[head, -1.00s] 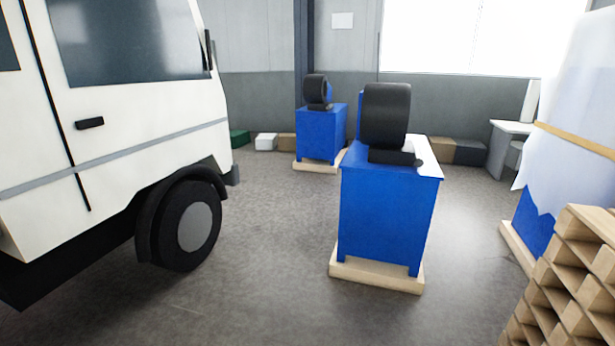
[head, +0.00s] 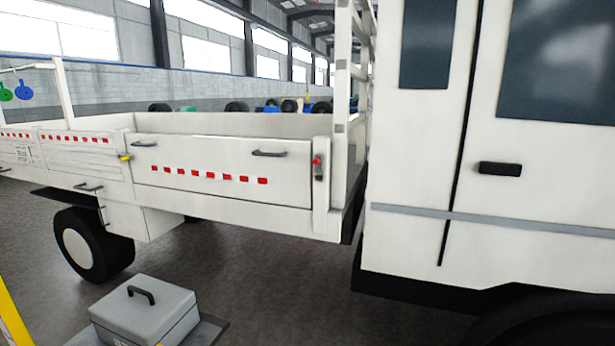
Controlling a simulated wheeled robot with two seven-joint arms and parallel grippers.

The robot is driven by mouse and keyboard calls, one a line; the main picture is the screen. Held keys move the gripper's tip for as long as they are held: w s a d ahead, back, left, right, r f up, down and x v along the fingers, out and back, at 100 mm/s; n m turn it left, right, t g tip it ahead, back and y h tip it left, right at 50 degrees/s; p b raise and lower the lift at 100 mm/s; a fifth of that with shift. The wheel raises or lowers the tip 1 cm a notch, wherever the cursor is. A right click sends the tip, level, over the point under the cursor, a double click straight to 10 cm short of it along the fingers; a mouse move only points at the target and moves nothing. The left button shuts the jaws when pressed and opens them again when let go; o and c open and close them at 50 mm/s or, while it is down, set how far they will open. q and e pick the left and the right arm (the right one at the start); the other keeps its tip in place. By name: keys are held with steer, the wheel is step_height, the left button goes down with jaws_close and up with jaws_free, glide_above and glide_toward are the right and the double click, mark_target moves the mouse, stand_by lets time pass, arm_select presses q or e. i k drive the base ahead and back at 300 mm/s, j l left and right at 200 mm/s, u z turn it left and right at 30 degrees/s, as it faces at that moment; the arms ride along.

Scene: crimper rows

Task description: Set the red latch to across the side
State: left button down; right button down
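The red latch (head: 317,161) is small and sits on the post at the right end of the truck's white side panel (head: 215,160), close to the cab. It looks upright on a grey plate, but it is too small to tell its exact setting. A yellow latch (head: 125,156) sits at the panel's left end and points sideways. Neither of my grippers shows in the head view.
The white truck cab (head: 420,170) fills the right. A grey case (head: 143,310) with a black handle stands at the lower left, beside a yellow bar (head: 14,315). Open grey floor (head: 270,280) lies in front of the truck bed.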

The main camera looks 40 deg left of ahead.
mark_target(318, 160)
steer(key=i+u, duration=0.2)
steer(key=u, duration=0.25)
steer(key=i+u, duration=0.25)
steer(key=u, duration=0.15)
steer(key=i+u, duration=0.2)
steer(key=u, duration=0.25)
steer(key=i+l+u, duration=0.2)
steer(key=u, duration=0.2)
steer(key=i+l+u, duration=0.15)
steer(key=u, duration=0.3)
steer(key=i+l+u, duration=0.15)
steer(key=l+u, duration=0.25)
steer(key=j, duration=0.1)
